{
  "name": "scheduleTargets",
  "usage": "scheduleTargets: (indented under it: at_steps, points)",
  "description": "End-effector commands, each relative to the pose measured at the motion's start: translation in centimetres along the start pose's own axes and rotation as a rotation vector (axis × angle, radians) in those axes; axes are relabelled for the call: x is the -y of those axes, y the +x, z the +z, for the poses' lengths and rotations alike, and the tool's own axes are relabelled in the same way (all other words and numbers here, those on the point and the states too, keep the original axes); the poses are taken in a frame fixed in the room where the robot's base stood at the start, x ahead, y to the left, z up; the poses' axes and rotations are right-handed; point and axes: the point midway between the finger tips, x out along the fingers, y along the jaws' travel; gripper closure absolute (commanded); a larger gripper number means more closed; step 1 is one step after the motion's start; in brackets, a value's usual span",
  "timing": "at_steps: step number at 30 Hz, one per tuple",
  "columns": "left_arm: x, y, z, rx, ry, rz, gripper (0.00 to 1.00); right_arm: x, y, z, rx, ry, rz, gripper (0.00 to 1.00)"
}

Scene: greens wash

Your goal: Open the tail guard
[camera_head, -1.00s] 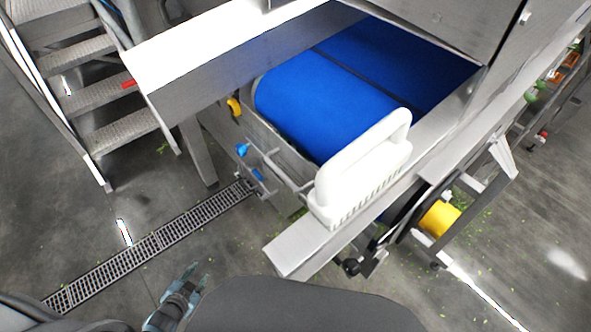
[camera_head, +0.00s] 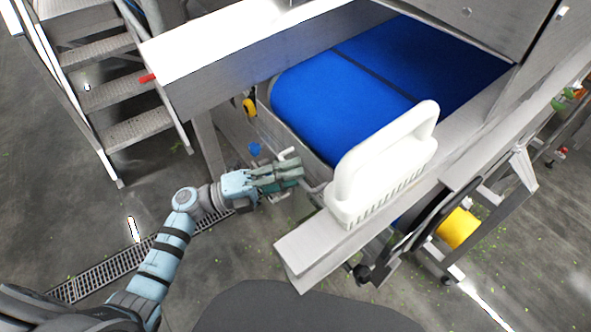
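The tail guard (camera_head: 283,137) is a grey metal panel under the rounded end of the blue belt (camera_head: 320,110). A bent bar handle (camera_head: 290,153) sticks out from its front. My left gripper (camera_head: 298,174) is at this handle, with its dark fingers pointing right and covering the handle's middle. I cannot tell whether the fingers are around the bar or only in front of it, or how far they are apart. The panel's lower part is hidden behind the gripper. My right gripper is not in view.
A white brush (camera_head: 385,165) with a loop handle stands on the frame's near rail (camera_head: 310,245), just right of the gripper. Metal steps (camera_head: 105,95) are at the left. A floor drain (camera_head: 100,275) runs below my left arm. Yellow (camera_head: 249,106) and blue (camera_head: 254,149) knobs sit near the guard.

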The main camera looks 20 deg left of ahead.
Motion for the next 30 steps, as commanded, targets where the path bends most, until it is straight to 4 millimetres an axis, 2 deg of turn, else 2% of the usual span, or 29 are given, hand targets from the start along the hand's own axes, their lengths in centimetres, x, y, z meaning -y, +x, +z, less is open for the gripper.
scheduleTargets:
  at_steps: [4,12,17,18,30]
  points:
    - [0.02,1.06,0.02,0.001,-0.001,-0.001,0.7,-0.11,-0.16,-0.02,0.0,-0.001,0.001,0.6]
    - [-0.06,1.16,0.01,0.001,-0.002,0.0,0.72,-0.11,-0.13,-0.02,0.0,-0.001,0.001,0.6]
    - [-0.06,1.14,0.01,0.001,-0.002,0.0,0.97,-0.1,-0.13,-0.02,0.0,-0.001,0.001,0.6]
    - [-0.06,1.13,0.02,0.001,-0.002,0.0,1.0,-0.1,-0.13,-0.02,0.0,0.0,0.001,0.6]
    - [-0.2,1.11,-0.02,0.0,0.001,-0.005,1.0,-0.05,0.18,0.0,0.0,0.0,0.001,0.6]
